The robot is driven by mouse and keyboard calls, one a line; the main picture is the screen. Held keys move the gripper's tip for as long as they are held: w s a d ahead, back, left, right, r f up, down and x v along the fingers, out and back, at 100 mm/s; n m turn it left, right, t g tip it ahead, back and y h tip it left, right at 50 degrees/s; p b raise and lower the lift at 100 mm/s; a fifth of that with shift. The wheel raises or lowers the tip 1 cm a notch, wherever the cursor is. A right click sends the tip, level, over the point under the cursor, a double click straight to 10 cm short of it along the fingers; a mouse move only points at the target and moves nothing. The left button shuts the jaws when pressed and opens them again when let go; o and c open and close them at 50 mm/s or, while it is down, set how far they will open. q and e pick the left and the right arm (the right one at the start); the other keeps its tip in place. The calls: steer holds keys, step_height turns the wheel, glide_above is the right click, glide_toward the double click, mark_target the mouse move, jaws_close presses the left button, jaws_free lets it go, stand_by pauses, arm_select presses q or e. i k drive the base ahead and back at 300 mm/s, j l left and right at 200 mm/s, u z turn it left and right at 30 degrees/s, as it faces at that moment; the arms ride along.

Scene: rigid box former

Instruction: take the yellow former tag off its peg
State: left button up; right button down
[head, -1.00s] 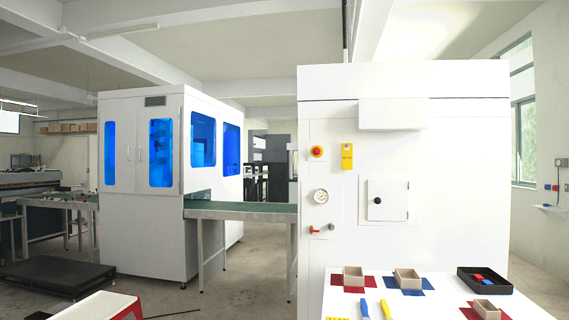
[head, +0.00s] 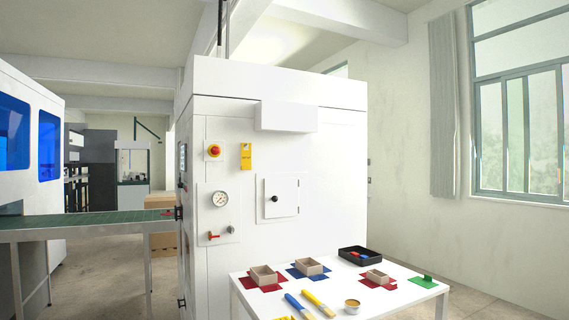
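The yellow former tag (head: 246,156) hangs on the front of the white machine (head: 335,160), to the right of a red emergency button (head: 214,151). The peg that holds it is too small to make out clearly. Neither of my grippers shows in the head view.
A white table (head: 400,293) stands before the machine, with small boxes on red and blue blanks, a black tray (head: 360,256), two brushes and a small pot (head: 352,306). A green conveyor (head: 90,220) joins the machine at left. Floor shows below the conveyor.

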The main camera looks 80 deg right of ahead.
mark_target(247, 155)
steer(key=i+l+z, duration=0.2)
steer(key=z, duration=0.2)
steer(key=i+z, duration=1)
steer(key=z, duration=0.2)
steer(key=i+l+z, duration=0.1)
steer(key=i+z, duration=0.3)
steer(key=i+j+z, duration=0.1)
steer(key=i+z, duration=0.3)
steer(key=i+j+z, duration=0.25)
steer(key=i+z, duration=0.15)
steer(key=i, duration=0.15)
